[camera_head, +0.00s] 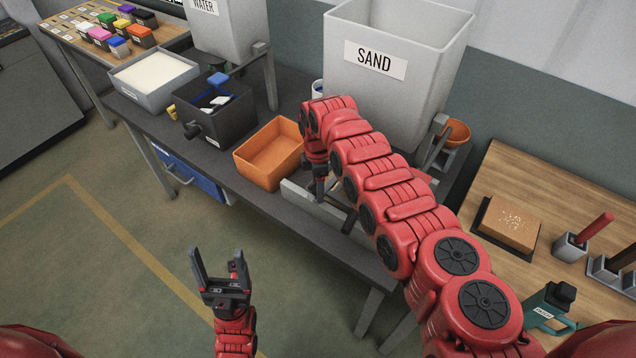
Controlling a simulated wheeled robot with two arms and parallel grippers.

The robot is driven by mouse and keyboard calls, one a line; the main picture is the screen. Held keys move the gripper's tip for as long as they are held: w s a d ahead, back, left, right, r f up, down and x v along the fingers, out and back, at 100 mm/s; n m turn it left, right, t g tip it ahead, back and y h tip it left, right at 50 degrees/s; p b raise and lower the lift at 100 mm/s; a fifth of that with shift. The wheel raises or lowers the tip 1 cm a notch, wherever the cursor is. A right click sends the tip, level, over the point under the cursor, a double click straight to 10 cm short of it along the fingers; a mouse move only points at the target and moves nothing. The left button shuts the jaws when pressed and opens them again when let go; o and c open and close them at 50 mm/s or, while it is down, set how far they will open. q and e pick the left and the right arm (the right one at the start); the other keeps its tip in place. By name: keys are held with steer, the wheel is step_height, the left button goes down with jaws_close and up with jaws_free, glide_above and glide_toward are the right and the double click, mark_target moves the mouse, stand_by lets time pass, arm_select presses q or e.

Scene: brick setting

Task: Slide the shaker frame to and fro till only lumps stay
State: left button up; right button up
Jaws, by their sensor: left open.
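What looks like the shaker frame (301,201) is a light grey, low-walled piece on the dark table, below the SAND bin. Most of it is hidden behind my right arm. My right gripper (318,188) reaches down at its back wall; its fingers are small and partly covered, so I cannot tell whether they hold it. No lumps show from here. My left gripper (217,260) is open and empty, fingers up, over the floor in front of the table.
An orange tray (258,168) stands just left of the frame. Further left are a black box (222,130) and a grey bin of white powder (166,97). The SAND bin (352,85) stands behind. A wooden bench (495,279) with a brown block (512,222) is at right.

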steer(key=shift+f, duration=0.15)
steer(key=shift+s, duration=0.1)
jaws_close()
stand_by(1.4)
